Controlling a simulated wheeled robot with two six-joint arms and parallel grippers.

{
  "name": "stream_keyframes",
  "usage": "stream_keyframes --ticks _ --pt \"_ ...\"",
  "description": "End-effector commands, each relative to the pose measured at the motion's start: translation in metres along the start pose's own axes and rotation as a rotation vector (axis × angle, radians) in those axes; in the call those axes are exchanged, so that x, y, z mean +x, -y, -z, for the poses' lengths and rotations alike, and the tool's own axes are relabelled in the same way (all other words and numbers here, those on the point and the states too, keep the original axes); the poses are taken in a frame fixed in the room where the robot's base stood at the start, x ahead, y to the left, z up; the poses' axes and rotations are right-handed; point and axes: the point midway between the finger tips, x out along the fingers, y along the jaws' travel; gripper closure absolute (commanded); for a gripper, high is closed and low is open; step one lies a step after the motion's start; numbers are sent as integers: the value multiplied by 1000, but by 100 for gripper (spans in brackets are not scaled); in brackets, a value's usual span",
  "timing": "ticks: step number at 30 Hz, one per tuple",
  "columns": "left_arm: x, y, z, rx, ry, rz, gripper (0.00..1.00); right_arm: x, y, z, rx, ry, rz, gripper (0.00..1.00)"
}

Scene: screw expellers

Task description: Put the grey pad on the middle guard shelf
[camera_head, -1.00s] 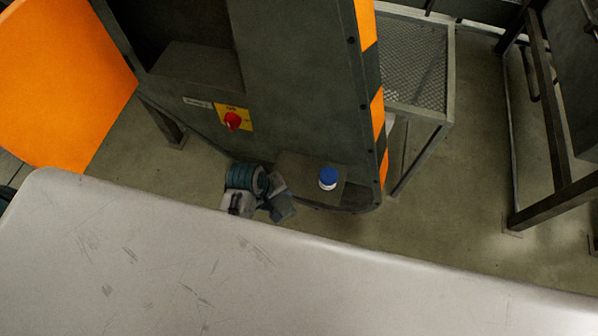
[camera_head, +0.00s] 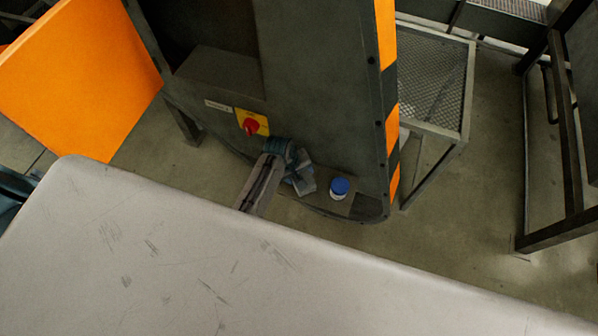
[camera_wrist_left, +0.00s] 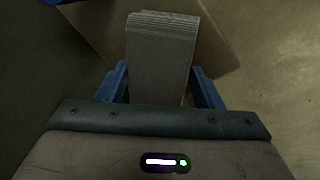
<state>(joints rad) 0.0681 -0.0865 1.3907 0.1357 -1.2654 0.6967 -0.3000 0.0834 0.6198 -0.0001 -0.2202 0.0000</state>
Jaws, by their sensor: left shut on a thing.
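The grey pad (camera_wrist_left: 160,55) is a block of thin stacked layers, held upright between the blue fingers of my left gripper (camera_wrist_left: 160,88) in the left wrist view. In the head view my left gripper (camera_head: 303,182) is beside the left end of a small brown shelf (camera_head: 322,203) low on the dark machine. The pad is hard to tell from the gripper there. A jar with a blue lid (camera_head: 339,187) stands on the shelf. The shelf's board (camera_wrist_left: 90,30) lies behind the pad in the wrist view; I cannot tell whether they touch. My right gripper is not in view.
The dark machine (camera_head: 320,110) has a red switch (camera_head: 250,126) above my gripper and an orange-black striped edge. An orange panel (camera_head: 80,80) is at the left. A mesh stand (camera_head: 430,85) is on the right. Open floor (camera_head: 460,220) lies right of the shelf.

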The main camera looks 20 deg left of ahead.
Motion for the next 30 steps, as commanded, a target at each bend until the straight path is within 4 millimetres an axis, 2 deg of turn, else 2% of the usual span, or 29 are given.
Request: stream_keyframes --ticks 8,9,12,23,26,30 --pt "2 0 0 0 0 0 63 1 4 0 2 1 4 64" --pt "2 1 0 0 0 0 38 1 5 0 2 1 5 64" --pt "2 1 0 0 0 0 18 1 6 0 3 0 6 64" --pt "-2 0 0 0 -1 -1 18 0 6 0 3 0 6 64" --pt "-12 0 0 0 -2 -1 18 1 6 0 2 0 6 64" --pt "-37 0 0 1 -3 -3 18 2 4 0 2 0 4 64"
